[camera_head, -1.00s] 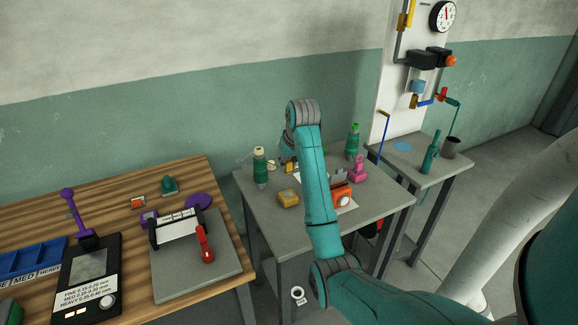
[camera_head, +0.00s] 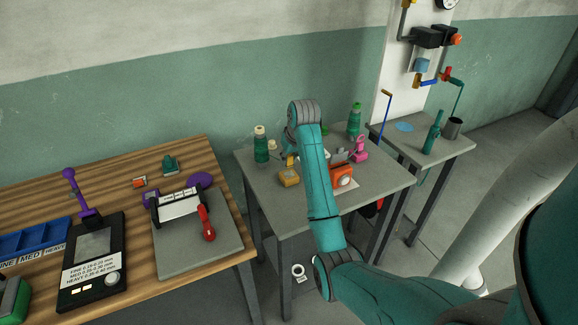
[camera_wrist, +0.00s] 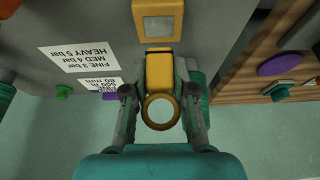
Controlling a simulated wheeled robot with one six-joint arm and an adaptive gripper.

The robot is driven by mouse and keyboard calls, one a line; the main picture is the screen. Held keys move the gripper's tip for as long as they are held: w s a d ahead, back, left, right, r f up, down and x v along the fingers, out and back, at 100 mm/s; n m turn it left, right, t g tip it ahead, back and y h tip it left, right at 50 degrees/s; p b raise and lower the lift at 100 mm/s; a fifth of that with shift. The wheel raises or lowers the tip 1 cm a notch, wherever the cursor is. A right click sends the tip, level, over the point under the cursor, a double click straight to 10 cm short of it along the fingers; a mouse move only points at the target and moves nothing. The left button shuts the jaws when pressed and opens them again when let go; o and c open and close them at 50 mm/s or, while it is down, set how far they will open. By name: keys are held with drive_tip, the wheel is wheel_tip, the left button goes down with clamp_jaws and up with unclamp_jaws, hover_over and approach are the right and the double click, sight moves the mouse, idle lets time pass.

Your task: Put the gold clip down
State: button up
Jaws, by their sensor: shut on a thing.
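The gold clip (camera_wrist: 160,72) is between the fingers of my gripper (camera_wrist: 162,100) in the wrist view, its ring end toward my palm. My gripper is shut on it. The clip's far end points at a gold box with a pale top (camera_wrist: 158,20) on the grey table. I cannot tell whether the clip touches the box or the table. In the head view my forearm hides most of the gripper; a bit of gold (camera_head: 291,160) shows beside the arm, just above the gold box (camera_head: 289,177).
The grey table (camera_head: 285,215) also carries a green bottle (camera_head: 261,147), another green bottle (camera_head: 355,120), a pink tool (camera_head: 358,152) and an orange device (camera_head: 342,176). A white printed card (camera_wrist: 80,62) lies there. The wooden bench (camera_head: 120,175) stands left.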

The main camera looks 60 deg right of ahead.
sight(291, 163)
drive_tip(key=shift+f, duration=1.8)
drive_tip(key=shift+f, duration=0.15)
drive_tip(key=o, duration=0.9)
drive_tip(key=shift+o, duration=0.2)
